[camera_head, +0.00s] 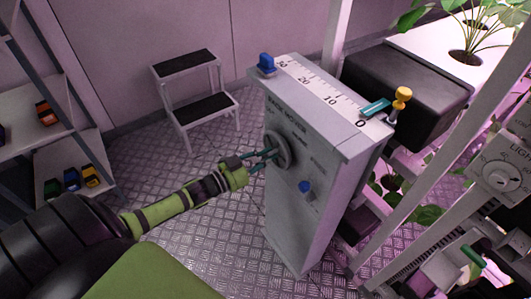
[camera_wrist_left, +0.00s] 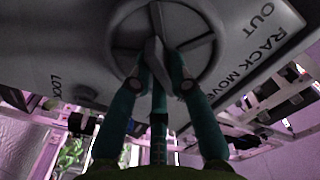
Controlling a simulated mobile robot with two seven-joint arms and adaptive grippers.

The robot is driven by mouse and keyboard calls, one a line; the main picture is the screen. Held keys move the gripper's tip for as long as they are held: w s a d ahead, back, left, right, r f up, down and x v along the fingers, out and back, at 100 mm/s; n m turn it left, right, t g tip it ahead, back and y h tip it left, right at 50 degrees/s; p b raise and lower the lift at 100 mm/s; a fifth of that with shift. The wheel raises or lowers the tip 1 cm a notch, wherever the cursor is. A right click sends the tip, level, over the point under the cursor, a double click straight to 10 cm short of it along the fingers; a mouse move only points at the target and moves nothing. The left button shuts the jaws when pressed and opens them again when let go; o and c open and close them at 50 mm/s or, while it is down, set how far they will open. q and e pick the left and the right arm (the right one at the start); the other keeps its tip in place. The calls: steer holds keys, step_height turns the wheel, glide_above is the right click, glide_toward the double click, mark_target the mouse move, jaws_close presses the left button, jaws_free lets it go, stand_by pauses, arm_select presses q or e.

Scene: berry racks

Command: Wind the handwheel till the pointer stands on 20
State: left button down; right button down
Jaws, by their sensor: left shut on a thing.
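The grey handwheel (camera_head: 284,143) is on the front of a grey column marked RACK MOVER. In the left wrist view, the handwheel (camera_wrist_left: 196,20) fills the top middle, with spokes inside a round rim. My left gripper (camera_head: 266,154) reaches it from the left. The teal pointer (camera_head: 375,107) lies across the white scale (camera_head: 318,90) on the column's top, between 0 and 10, nearer 0. My right gripper is not in view.
A blue knob (camera_head: 305,187) sits below the wheel, and a blue block (camera_head: 266,62) at the scale's 30 end. A yellow knob (camera_head: 403,94) stands beside the pointer. A step stool (camera_head: 183,71) stands behind. Rack posts and plants crowd the right; the floor left of the column is clear.

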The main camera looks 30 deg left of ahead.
arm_select(q)
steer(key=n+p, duration=0.1)
steer(key=n, duration=0.3)
steer(key=shift+r+n, duration=0.15)
steer(key=shift+n, duration=0.15)
steer(key=n+p, duration=0.1)
steer(key=n, duration=0.2)
steer(key=shift+n, duration=0.4)
steer(key=n, duration=0.2)
steer(key=shift+n, duration=0.3)
steer(key=n, duration=1.1)
steer(key=shift+a+r+n+b, duration=0.1)
steer(key=shift+n+b, duration=0.3)
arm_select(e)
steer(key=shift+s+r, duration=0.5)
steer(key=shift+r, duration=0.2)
arm_select(q)
steer(key=c, duration=1.1)
jaws_free()
steer(key=shift+c, duration=0.2)
